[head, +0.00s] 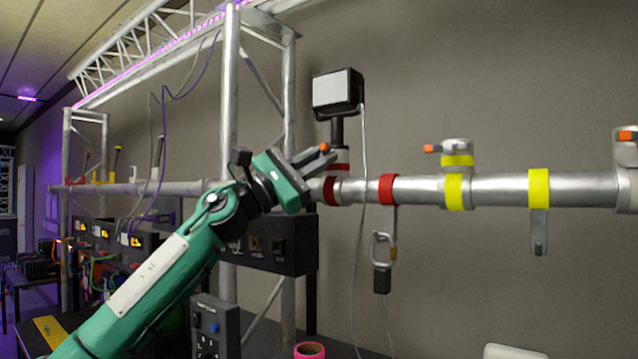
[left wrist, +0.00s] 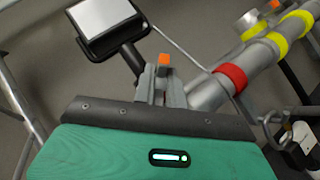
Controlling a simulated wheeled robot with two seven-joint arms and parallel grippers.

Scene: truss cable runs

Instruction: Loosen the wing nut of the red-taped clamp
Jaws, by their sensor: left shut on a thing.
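The red-taped clamp (head: 340,168) sits on the horizontal silver pipe, under a black lamp with a pale face (head: 335,92). My left gripper (head: 322,156) reaches it from the left, its fingers pointing right at the clamp's top. It is shut on the orange wing nut (head: 325,147), whose tip shows just past the fingers. In the left wrist view the orange wing nut (left wrist: 164,59) shows at the ends of the fingers (left wrist: 157,82); the grip itself is partly hidden. My right gripper is in neither view.
A red band (head: 388,188) on the pipe carries a hanging carabiner (head: 383,250). Further right are a yellow-taped clamp (head: 457,160) with an orange wing nut and a yellow band (head: 539,190) with a hanging strap. A thin cable (head: 361,200) hangs in front of the pipe near the lamp.

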